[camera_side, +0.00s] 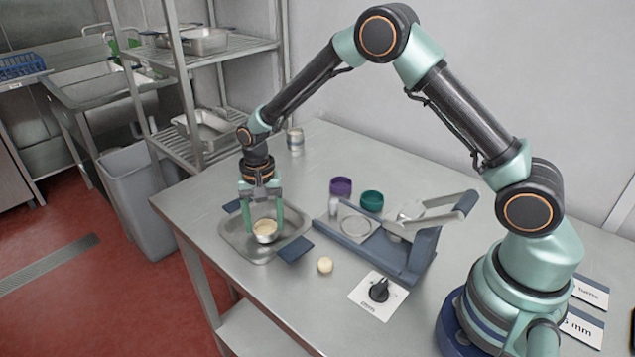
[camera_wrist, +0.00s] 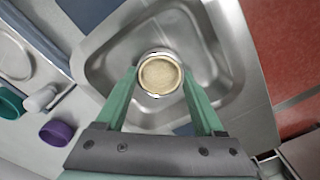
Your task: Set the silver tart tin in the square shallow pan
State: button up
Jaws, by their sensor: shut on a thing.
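The silver tart tin (camera_side: 265,237) is small and round, with a pale tan filling. My gripper (camera_side: 264,229) points down and is shut on it, one green finger on each side. In the wrist view the tin (camera_wrist: 160,76) sits between the two fingertips of my gripper (camera_wrist: 160,82). The square shallow pan (camera_side: 234,238) is metal with rounded corners and lies on the table under the gripper. In the wrist view the pan (camera_wrist: 225,45) surrounds the tin, which is over its middle. I cannot tell whether the tin touches the pan floor.
A blue pad (camera_side: 295,249) lies at the pan's right side. A pale ball (camera_side: 324,265) and a black knob on a white card (camera_side: 379,291) are nearer. A blue-framed press (camera_side: 410,245), a purple cup (camera_side: 341,187) and a green cup (camera_side: 372,200) stand to the right. A can (camera_side: 295,141) stands behind.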

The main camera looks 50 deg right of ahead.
jog(key=shift+f, duration=0.1)
dwell(0.3)
jog(key=o, duration=1.3)
jog(key=shift+r, duration=3.5)
